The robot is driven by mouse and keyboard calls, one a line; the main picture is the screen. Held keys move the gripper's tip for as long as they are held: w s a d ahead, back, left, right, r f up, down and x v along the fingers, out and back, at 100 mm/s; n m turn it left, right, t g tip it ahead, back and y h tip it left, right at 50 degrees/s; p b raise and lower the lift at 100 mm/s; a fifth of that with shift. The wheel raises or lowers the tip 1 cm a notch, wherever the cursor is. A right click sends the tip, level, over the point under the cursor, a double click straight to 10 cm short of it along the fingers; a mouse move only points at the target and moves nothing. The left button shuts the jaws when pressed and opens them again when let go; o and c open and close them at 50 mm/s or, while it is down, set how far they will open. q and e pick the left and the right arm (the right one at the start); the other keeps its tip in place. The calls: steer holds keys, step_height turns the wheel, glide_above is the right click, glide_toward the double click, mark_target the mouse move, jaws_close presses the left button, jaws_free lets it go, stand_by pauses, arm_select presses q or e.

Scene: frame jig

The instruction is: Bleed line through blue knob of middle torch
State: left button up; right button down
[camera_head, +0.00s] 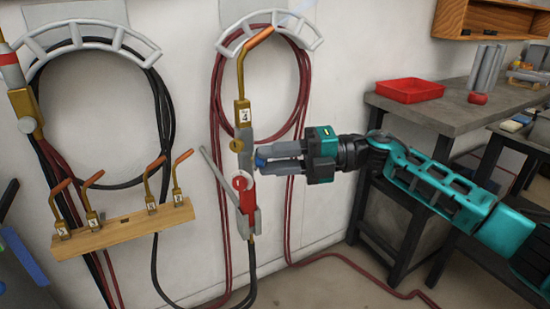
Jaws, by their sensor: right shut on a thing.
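The middle torch (247,190) hangs upright on the wall, with a brass neck labelled 4, a copper tip at the top and a red section on its handle. A blue knob (261,162) sits at its right side. My right gripper (262,158) reaches in from the right, its grey fingers closed on the blue knob and partly hiding it. A faint pale streak (290,17) shows by the copper tip. My left gripper is not in view.
Dark red hoses (307,85) loop on a grey wall hanger (302,31) behind the torch. Another torch (25,110) hangs at the left. A wooden rack (124,228) holds several nozzles. A grey bench (436,110) with a red tray (409,90) stands at the right.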

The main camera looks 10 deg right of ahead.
stand_by(0.4)
steer(key=c, duration=0.9)
jaws_free()
steer(key=shift+d, duration=0.1)
steer(key=s+d, duration=0.1)
steer(key=d, duration=1.1)
steer(key=shift+d+r+p, duration=0.3)
steer(key=shift+r+p, duration=0.1)
steer(key=shift+s, duration=0.1)
